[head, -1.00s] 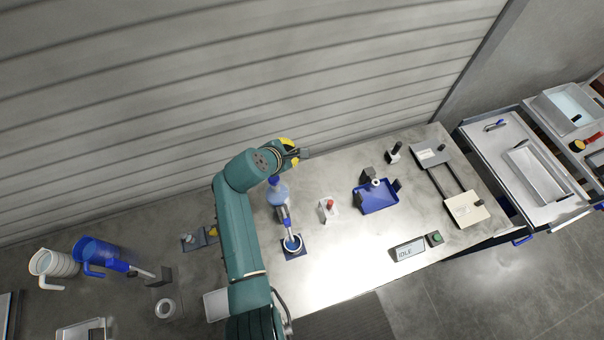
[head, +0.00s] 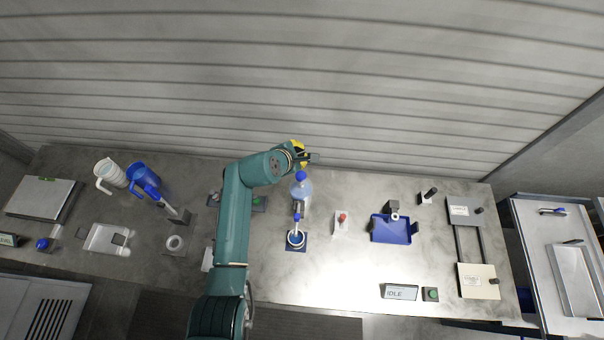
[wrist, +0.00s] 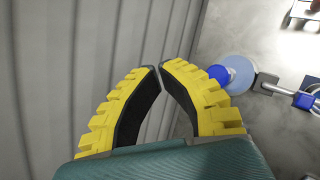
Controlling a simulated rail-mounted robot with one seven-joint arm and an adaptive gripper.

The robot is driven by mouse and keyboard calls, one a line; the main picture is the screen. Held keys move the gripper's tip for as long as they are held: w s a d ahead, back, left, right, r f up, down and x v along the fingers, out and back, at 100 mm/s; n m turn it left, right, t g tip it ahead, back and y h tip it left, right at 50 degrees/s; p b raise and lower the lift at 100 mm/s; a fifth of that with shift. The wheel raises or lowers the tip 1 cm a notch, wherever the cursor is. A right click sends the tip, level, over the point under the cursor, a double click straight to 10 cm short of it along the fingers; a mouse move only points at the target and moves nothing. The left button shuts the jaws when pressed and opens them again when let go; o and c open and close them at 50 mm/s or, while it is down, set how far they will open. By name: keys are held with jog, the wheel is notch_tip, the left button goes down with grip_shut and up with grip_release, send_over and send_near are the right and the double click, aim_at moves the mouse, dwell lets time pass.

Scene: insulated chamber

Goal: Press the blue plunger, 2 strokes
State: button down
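A pale blue bottle (head: 303,192) with a blue top, which looks like the blue plunger (head: 300,176), stands upright near the back of the bench. A spout runs from it toward a blue-rimmed cup (head: 296,238) in front. The plunger also shows as a round blue head (wrist: 218,75) on the bottle (wrist: 238,72) in the wrist view, right of my gripper. My gripper (head: 311,157) is beside the back wall, just behind the bottle and apart from it. In the wrist view, the yellow-backed fingers of my gripper (wrist: 161,66) meet at the tips, with nothing between them.
Right of the bottle are a red-knobbed block (head: 341,222), a blue tray (head: 390,230) and an IDLE display (head: 400,292) with a green button (head: 431,294). Two jugs, one blue (head: 143,174), stand at left. The ribbed wall (head: 350,90) is close behind my gripper.

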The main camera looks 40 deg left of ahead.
aim_at(300, 174)
jog(key=shift+f, duration=0.1)
notch_tip(300, 174, down, 8)
jog(key=b, duration=0.7)
jog(key=shift+f+b, duration=0.1)
jog(key=shift+b, duration=0.25)
jog(key=shift+f, duration=0.2)
dwell(0.5)
jog(key=shift+f, duration=0.4)
jog(key=shift+d+f+b, duration=0.1)
jog(key=shift+f+b, duration=1.25)
jog(key=shift+f, duration=0.5)
dwell(1.1)
jog(key=shift+r, duration=0.15)
jog(key=shift+r+p, duration=2.1)
jog(key=shift+p, duration=0.1)
